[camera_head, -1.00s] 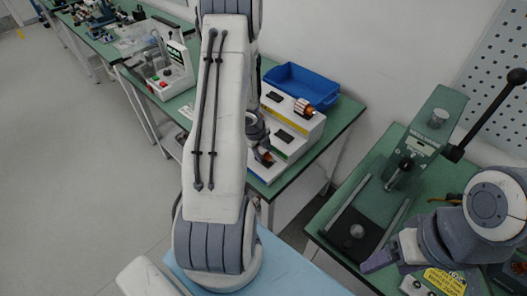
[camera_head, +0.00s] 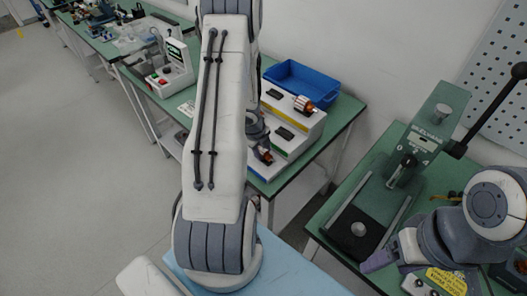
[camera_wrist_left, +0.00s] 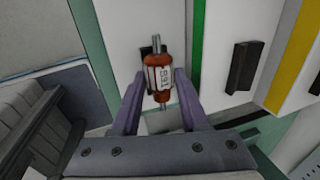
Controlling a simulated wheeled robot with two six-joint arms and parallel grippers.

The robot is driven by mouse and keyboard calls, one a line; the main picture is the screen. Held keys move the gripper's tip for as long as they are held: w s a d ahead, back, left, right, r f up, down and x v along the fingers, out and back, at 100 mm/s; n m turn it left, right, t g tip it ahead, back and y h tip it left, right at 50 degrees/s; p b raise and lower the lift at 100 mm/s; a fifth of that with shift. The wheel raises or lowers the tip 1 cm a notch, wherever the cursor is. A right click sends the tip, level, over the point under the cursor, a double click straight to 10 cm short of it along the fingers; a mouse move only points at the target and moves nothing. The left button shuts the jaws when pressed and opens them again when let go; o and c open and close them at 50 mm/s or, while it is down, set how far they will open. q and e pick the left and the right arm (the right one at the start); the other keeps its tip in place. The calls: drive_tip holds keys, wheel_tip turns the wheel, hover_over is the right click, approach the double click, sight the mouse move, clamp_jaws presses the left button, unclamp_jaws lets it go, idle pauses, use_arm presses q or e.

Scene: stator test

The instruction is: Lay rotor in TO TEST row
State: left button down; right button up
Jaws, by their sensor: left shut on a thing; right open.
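In the wrist view the rotor lies over a black holder on a white step, left of the green stripe. I cannot tell whether it touches the holder. In the head view my arm hides most of this gripper (camera_head: 264,153), low at the front of the stepped rack (camera_head: 293,143). Another rotor (camera_head: 304,104) lies on the rack's top step by the yellow stripe. My right gripper (camera_head: 380,262) is open at the right, partly out of view.
A blue bin (camera_head: 300,83) stands behind the rack on the green bench. A black holder (camera_wrist_left: 245,66) on the middle step looks empty. A green lever press (camera_head: 425,135) stands on the right bench. A tester with coloured buttons (camera_head: 170,74) stands left of my arm.

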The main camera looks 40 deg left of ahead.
use_arm(q)
drive_tip(key=shift+f, duration=0.15)
drive_tip(key=shift+c, duration=2)
unclamp_jaws()
drive_tip(key=shift+s, duration=0.1)
drive_tip(key=shift+o, duration=0.3)
drive_tip(key=shift+s+f, duration=0.1)
drive_tip(key=shift+s, duration=0.1)
drive_tip(key=p+v, duration=0.6)
drive_tip(key=v, duration=0.5)
drive_tip(key=shift+w+p, duration=0.3)
drive_tip(key=shift+w, duration=0.05)
drive_tip(key=shift+w, duration=0.1)
